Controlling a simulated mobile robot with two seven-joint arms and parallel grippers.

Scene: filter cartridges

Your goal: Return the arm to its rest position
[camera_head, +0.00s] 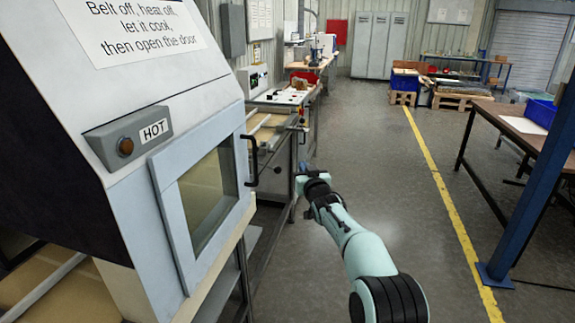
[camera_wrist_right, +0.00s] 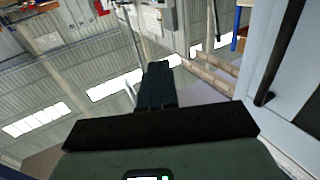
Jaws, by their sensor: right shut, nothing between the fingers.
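My right arm comes in from the bottom of the head view and reaches forward over the floor, to the right of the machine's door. Its gripper (camera_head: 303,177) is near the door's dark handle, with no object seen in it. In the right wrist view, the dark fingers of the right gripper (camera_wrist_right: 156,80) are together and hold nothing. A pale machine door and its dark bar handle (camera_wrist_right: 284,50) show close by at the right of that view. I cannot tell the exact gap between them. My left gripper is not in view.
A grey machine (camera_head: 150,90) with a HOT lamp (camera_head: 126,146) and a windowed door (camera_head: 205,195) stands at the left. A workbench (camera_head: 515,125) and a blue post (camera_head: 535,185) are at the right. Grey floor with a yellow line (camera_head: 440,190) lies clear between.

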